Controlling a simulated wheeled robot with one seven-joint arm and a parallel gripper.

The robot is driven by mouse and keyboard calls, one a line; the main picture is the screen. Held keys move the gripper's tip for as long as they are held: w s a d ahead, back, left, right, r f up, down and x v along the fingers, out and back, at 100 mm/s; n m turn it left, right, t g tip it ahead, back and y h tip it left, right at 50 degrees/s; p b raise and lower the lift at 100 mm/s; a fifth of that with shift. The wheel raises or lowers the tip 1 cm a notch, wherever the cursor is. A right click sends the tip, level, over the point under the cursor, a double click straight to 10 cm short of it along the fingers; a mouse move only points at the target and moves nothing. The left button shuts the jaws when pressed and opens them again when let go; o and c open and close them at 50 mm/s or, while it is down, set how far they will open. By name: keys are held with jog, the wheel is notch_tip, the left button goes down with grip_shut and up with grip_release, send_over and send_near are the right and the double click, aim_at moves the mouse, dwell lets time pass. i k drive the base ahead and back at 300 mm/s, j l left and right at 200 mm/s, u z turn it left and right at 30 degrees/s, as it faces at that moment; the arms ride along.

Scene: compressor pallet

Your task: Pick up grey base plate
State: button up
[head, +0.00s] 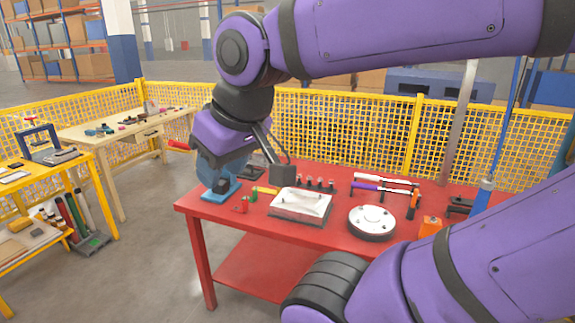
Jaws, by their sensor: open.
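On the red table, a rectangular plate with a grey rim and a pale raised middle (301,204) lies flat near the front edge; it looks like the grey base plate. My gripper (218,168) hangs from the purple wrist over the table's left end, left of that plate and apart from it. It is open; its fingers are hard to make out against the blue item below. A dark block on a rod beside my wrist (283,174) shows just behind the plate.
A round pale metal disc (372,222) lies right of the plate. A blue base (221,191), small red and green parts (243,204), several dark cylinders (308,182), hand tools (383,187) and an orange block (430,227) crowd the table. Yellow mesh fencing (345,125) stands behind.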

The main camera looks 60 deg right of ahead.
aim_at(258, 161)
jog(key=z, duration=1.25)
